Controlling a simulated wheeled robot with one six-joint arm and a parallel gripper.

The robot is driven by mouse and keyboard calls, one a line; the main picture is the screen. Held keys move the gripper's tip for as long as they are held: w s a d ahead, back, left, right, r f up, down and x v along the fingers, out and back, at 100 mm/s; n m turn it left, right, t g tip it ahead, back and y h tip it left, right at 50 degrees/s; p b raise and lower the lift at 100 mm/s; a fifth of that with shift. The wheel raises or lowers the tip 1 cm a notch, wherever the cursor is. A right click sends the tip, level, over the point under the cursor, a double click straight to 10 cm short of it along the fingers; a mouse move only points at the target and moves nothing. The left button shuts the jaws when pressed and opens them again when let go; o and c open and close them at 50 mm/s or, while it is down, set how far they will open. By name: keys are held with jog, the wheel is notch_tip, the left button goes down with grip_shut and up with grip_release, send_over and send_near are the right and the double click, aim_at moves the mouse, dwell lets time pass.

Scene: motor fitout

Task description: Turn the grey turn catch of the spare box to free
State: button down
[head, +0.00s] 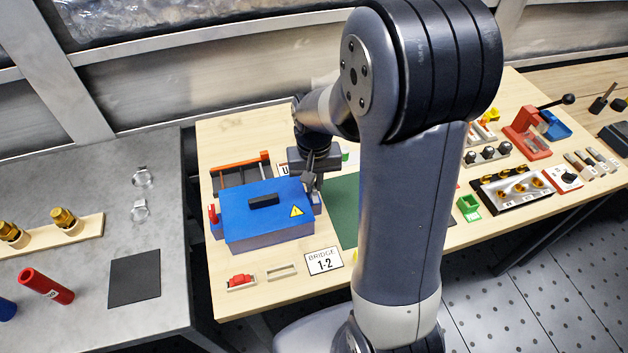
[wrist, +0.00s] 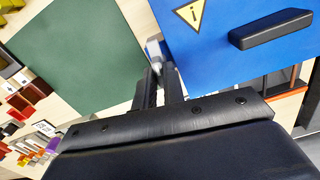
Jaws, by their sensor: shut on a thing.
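The spare box is the blue box (head: 262,222) with a black handle and a yellow warning triangle, on the left part of the wooden table. Its lid (wrist: 215,70) fills the upper right of the wrist view and looks closed. My gripper (head: 311,186) is at the box's right side. In the wrist view my gripper (wrist: 163,75) has its fingers close together at the box edge, around the grey turn catch (wrist: 153,49). Only the catch's end shows past the fingertips, so its exact angle is hard to tell. A red piece (head: 213,214) stands at the box's left side.
A green mat (head: 345,200) lies right of the box, also in the wrist view (wrist: 80,55). A dark rack with an orange bar (head: 240,162) stands behind the box. A "BRIDGE 1-2" card (head: 324,261) lies in front. My arm hides the table's middle.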

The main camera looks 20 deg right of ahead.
aim_at(314, 186)
jog(key=shift+n, duration=0.9)
jog(key=c, duration=1.5)
grip_release()
notch_tip(314, 186, up, 11)
jog(key=shift+b, duration=0.4)
jog(key=shift+f, duration=0.15)
notch_tip(314, 186, down, 11)
jog(key=shift+r, duration=0.1)
jog(key=shift+m+p, duration=0.4)
jog(key=shift+m, duration=0.4)
